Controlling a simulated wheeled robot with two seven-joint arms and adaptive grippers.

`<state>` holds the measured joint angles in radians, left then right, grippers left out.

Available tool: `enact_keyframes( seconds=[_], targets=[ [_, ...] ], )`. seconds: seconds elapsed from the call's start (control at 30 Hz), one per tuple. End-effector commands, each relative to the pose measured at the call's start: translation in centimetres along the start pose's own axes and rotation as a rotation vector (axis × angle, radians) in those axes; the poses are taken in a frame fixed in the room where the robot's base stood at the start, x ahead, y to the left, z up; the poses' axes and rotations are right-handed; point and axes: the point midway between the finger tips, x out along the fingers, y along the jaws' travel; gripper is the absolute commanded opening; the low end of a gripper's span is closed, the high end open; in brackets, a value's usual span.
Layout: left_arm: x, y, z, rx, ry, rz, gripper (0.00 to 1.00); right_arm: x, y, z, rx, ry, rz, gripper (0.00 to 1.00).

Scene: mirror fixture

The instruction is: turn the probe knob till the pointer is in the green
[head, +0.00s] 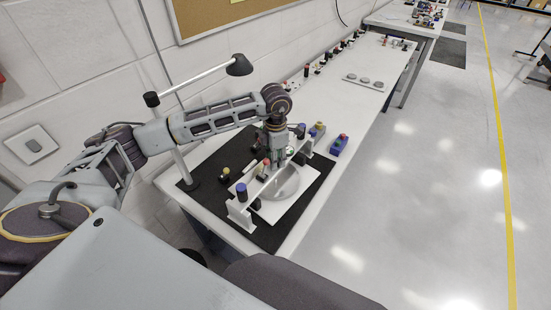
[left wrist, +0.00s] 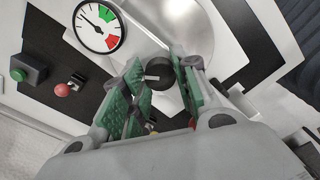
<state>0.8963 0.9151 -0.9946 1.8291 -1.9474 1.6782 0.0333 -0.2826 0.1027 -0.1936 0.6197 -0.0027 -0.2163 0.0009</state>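The black probe knob (left wrist: 158,74) shows in the left wrist view, with a pale mark on its face. It lies between and just beyond the fingertips of my left gripper (left wrist: 157,78). The green-padded fingers are apart; I cannot tell whether they touch the knob. The round dial (left wrist: 98,27) is at the upper left, with a green and a red zone. Its dark pointer leans to the upper left, in the white part outside the green. In the head view my left gripper (head: 275,163) points down at the white fixture over the round mirror (head: 284,184); it hides the knob. My right gripper is not in view.
The fixture's post with a blue cap (head: 241,192) stands near the gripper. A black lamp (head: 238,66) on a pole rises at the left. A blue box (head: 339,145) stands right of the mat. The long white table (head: 345,100) has clear room further back.

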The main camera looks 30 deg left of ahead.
Motion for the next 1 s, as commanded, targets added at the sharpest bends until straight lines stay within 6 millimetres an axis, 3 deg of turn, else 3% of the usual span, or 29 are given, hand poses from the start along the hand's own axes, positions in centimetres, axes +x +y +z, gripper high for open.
enact_keyframes(
  seconds=[0.03, 0.13, 0.4, 0.63, 1.0],
  targets=[
    [0.0, 0.0, 0.0, 0.000, -0.001, 0.000, 0.39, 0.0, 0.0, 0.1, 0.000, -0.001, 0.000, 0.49],
    [0.0, 0.0, 0.0, 0.000, 0.000, 0.000, 0.52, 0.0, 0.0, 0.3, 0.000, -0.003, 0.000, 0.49],
    [0.0, 0.0, 0.0, -0.001, 0.000, 0.000, 0.52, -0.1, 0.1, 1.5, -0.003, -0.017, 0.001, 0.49],
    [-0.6, 0.0, 0.0, -0.001, -0.001, 0.000, 0.52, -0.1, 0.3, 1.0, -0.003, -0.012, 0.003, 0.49],
    [-4.8, 0.0, 0.1, 0.000, -0.003, 0.001, 0.52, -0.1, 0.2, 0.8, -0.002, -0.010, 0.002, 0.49]
  ],
)
